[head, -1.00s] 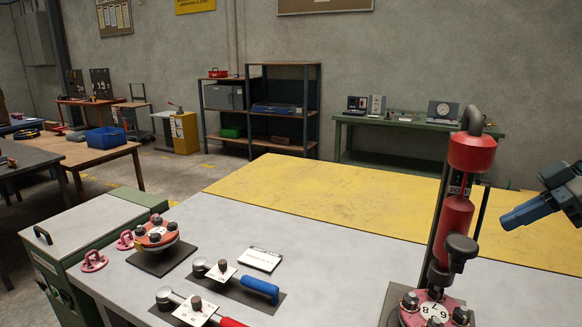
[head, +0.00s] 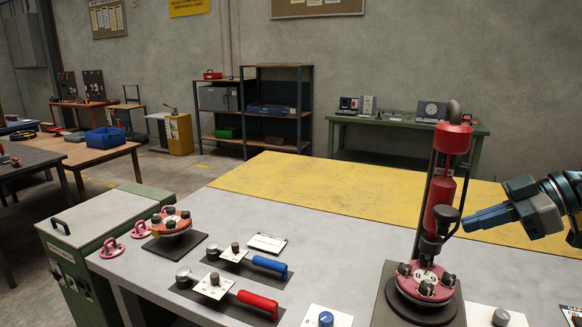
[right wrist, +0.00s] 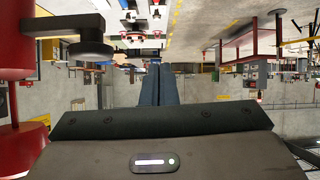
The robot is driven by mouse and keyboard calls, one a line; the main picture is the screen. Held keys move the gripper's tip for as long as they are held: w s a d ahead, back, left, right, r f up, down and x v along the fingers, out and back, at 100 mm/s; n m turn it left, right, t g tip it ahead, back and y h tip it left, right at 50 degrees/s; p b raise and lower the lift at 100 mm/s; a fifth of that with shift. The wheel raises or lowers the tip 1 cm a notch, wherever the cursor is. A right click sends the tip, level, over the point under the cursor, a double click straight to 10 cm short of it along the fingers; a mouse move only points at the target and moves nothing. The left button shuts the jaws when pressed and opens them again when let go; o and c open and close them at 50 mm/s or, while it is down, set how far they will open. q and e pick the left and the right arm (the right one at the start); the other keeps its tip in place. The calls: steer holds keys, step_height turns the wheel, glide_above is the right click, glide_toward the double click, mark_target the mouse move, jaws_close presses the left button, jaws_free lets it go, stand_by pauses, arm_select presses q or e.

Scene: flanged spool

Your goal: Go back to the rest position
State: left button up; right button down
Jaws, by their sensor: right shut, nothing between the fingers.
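My right gripper (head: 466,222) comes in from the right in the head view, above the workbench and close to the right side of the red flanged spool (head: 437,205). Its blue-grey fingers are together with nothing between them. They also show together in the right wrist view (right wrist: 157,85). The spool stands upright on a dark base plate, with a pink numbered flange (head: 425,283) and dark knobs at its foot. In the right wrist view, red parts of the spool (right wrist: 18,95) and a dark knob fill the left side. I cannot tell whether the fingers touch the spool. My left gripper is out of view.
A white plate with a blue knob (head: 326,319) is at the front. The yellow area (head: 340,187) behind is clear.

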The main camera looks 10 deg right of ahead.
steer(key=w+a+f+m+t+y, duration=0.1)
steer(key=w+a+f+t+y, duration=0.35)
steer(key=f+t, duration=0.2)
steer(key=s+d+f+m+t+h, duration=0.1)
steer(key=s+d+f+m+h, duration=0.15)
steer(key=f+m+h, duration=0.65)
steer(key=s+d+f+m+t+h, duration=0.1)
steer(key=s+f+m+h, duration=0.25)
steer(key=f+h, duration=0.75)
steer(key=s+a+f+n+g+y, duration=0.1)
steer(key=s+a+f+g+y, duration=0.2)
steer(key=s+f, duration=0.35)
steer(key=s+a+f+g, duration=0.4)
steer(key=s+f, duration=0.1)
steer(key=s, duration=0.3)
steer(key=s+a+f+n+g+y, duration=0.1)
steer(key=s+a+f+g+y, duration=0.2)
steer(key=s+f, duration=0.35)
step_height(320, 180, down, 29)
steer(key=d+g+h, duration=0.1)
steer(key=d+g, duration=0.1)
steer(key=d, duration=0.1)
steer(key=s+d+f+m+g, duration=0.1)
steer(key=s+f, duration=1.7)
steer(key=f, duration=0.2)
steer(key=shift+s, duration=0.35)
